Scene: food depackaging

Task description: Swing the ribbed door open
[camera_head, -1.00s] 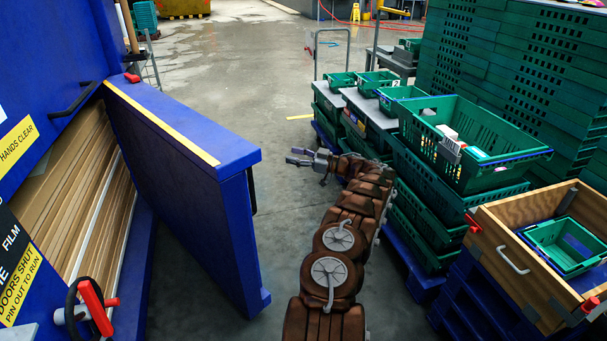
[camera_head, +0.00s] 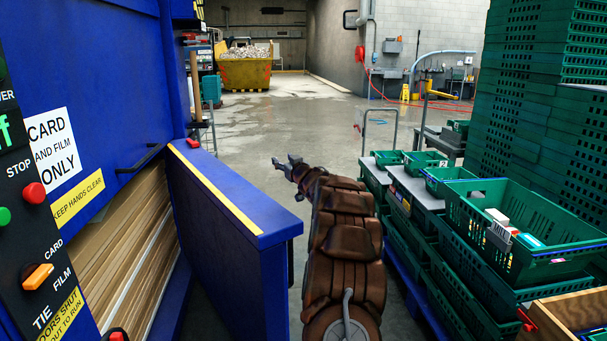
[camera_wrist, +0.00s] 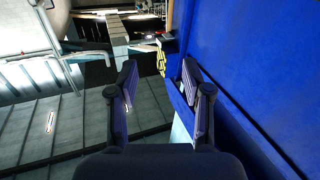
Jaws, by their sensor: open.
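The blue door (camera_head: 225,255) with a yellow strip along its top edge stands swung out from the blue baler (camera_head: 110,75) in the head view. A gap shows between the door and the stacked cardboard (camera_head: 110,270) in the baler chamber. A dark fitting shows at the door's near right edge. My gripper (camera_head: 286,164) is open and empty, to the right of the door in the picture. In the wrist view, my open fingers (camera_wrist: 158,88) point forward, and a blue panel (camera_wrist: 250,60) fills the right side close to the right finger. I cannot tell whether they touch.
Stacked green crates (camera_head: 520,235) line the right side, with a wooden box (camera_head: 570,315) at lower right. A trolley handle (camera_head: 380,115) rises behind them. Open wet floor (camera_head: 270,130) lies ahead, with a yellow skip (camera_head: 245,73) at the back.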

